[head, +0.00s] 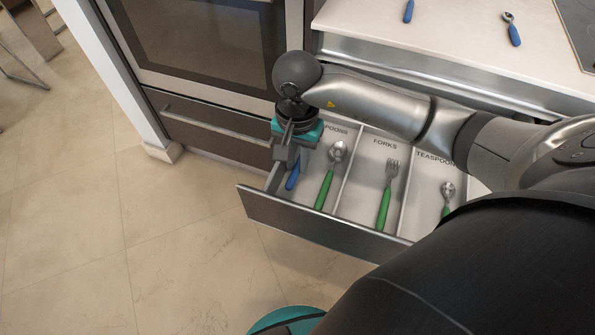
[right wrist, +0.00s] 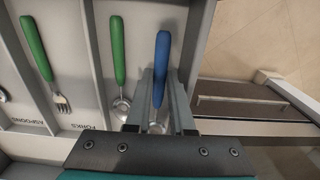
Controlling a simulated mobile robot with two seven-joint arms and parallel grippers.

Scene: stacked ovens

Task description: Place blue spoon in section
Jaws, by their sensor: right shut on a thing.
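The blue spoon (head: 293,177) is at the left end of the open drawer (head: 330,226), beside the green spoon (head: 328,175) in the section marked SPOONS. My right gripper (head: 288,158) points down there and is shut on the blue spoon. In the right wrist view, the blue handle (right wrist: 161,60) shows between the fingers (right wrist: 162,92), near the drawer's side wall. The fingers partly hide its metal end. I cannot tell whether the spoon touches the drawer floor. My left gripper is not in view.
A green fork (head: 387,196) lies in the FORKS section and a green teaspoon (head: 447,200) in the teaspoon section. On the counter (head: 440,32) are a blue-handled teaspoon (head: 512,30) and another blue handle (head: 408,11). An oven (head: 200,40) stands left; the floor ahead is clear.

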